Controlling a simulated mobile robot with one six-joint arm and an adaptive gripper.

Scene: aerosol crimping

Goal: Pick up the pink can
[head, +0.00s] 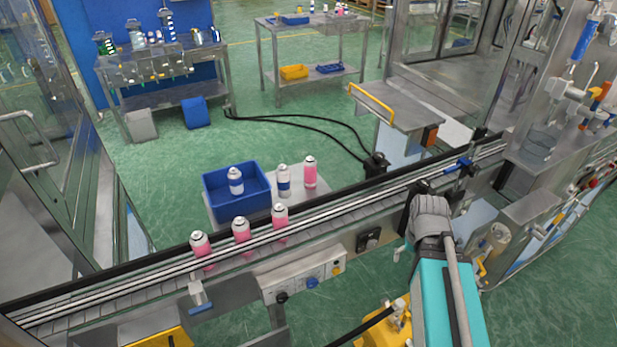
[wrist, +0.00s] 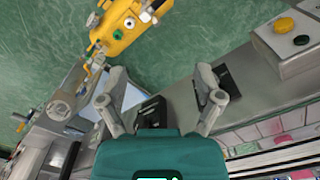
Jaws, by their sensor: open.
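Three pink cans with white tops stand upright in a row on the conveyor in the head view: a left one (head: 201,244), a middle one (head: 241,231) and a right one (head: 279,217). Another pink can (head: 310,172) stands on the small side table behind the conveyor. My gripper shows in the wrist view (wrist: 161,88), its two fingers spread wide with nothing between them. It is well to the right of the cans; its fingertips are hard to make out in the head view. Pink patches (wrist: 270,127) show at the wrist view's lower right.
A blue bin (head: 215,202) holding a white-and-blue can (head: 235,181) sits on the side table (head: 262,207). A second white-and-blue can (head: 284,181) stands beside it. Rails run along the conveyor (head: 120,285). A control box (head: 305,279) is on its front. Machinery (head: 580,120) stands at right.

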